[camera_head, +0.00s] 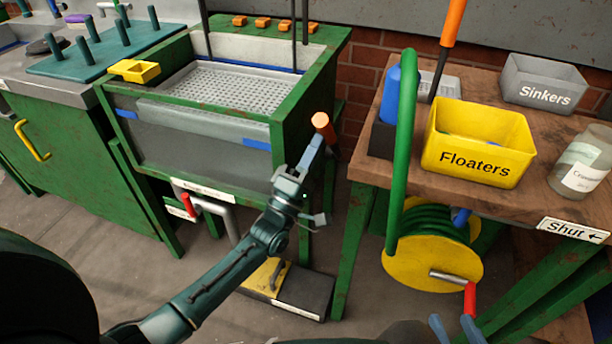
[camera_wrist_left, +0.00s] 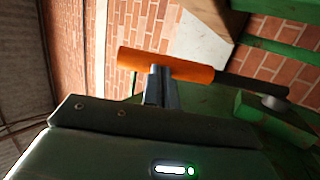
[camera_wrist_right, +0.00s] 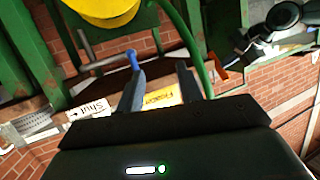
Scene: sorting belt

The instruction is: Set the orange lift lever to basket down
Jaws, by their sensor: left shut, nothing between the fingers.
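The orange lift lever shows its orange handle end (camera_head: 322,124) at the right front corner of the green wash tank. In the left wrist view its orange grip (camera_wrist_left: 170,65) lies across the picture, with a dark rod running right to a pivot on green frame. My left gripper (camera_head: 315,143) is shut and empty, its fingertips right at the handle. In the left wrist view the fingers overlap the grip's lower edge; I cannot tell whether they touch. My right gripper (camera_head: 456,326) is at the bottom right, its fingers apart with nothing held.
The tank holds a perforated grey basket (camera_head: 235,88). To the right is a wooden table with a yellow Floaters bin (camera_head: 480,125), a grey Sinkers bin (camera_head: 535,70) and a jar (camera_head: 585,160). A hose reel (camera_head: 425,262) hangs below. A yellow pedal (camera_head: 262,277) is on the floor.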

